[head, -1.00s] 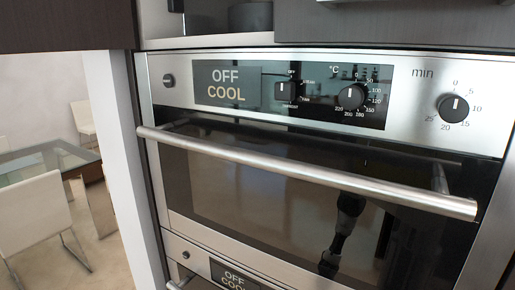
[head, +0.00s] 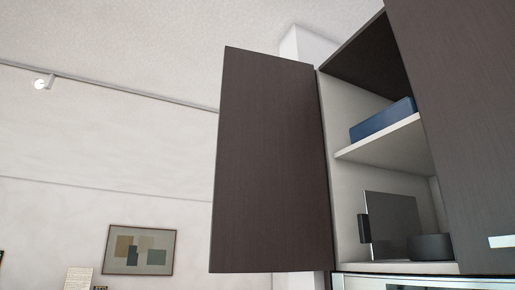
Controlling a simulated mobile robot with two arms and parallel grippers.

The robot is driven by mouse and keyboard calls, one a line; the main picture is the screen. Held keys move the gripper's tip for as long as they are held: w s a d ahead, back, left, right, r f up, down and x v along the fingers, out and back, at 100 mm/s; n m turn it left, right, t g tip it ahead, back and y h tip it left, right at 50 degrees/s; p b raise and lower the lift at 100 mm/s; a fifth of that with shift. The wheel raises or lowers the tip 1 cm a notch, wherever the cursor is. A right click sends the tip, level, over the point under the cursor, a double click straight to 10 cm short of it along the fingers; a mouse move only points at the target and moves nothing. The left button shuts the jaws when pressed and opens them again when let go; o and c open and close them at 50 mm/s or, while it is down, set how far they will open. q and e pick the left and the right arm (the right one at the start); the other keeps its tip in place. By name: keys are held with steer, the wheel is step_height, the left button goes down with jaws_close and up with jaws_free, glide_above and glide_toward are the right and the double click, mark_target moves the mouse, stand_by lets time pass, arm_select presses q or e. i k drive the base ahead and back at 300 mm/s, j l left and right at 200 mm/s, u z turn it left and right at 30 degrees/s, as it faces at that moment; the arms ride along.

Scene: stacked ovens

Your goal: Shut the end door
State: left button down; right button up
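The end door (head: 268,165) is a tall dark wood-grain cabinet door at the left end of the upper cabinet. It stands wide open, swung out to the left from its hinge side, so the cabinet's pale inside (head: 340,205) shows. Neither of my grippers is in the head view.
Inside the cabinet a blue box (head: 383,120) lies on a white shelf (head: 385,148). Below it stand a dark panel (head: 392,222) and a dark round pot (head: 430,247). A closed dark door (head: 455,110) is at the right. The oven's top edge (head: 395,282) shows below.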

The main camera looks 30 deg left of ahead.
mark_target(271, 212)
steer(key=k+z, duration=0.1)
steer(key=z, duration=1.45)
steer(key=j+z, duration=0.1)
steer(key=j, duration=0.3)
steer(key=k+j, duration=0.1)
steer(key=j, duration=0.3)
steer(key=k+j+z, duration=0.15)
steer(key=j, duration=0.25)
steer(key=j+z, duration=0.1)
steer(key=j, duration=0.3)
steer(key=k+j, duration=0.1)
steer(key=j, duration=0.3)
steer(key=k+j+z, duration=0.15)
steer(key=j, duration=0.25)
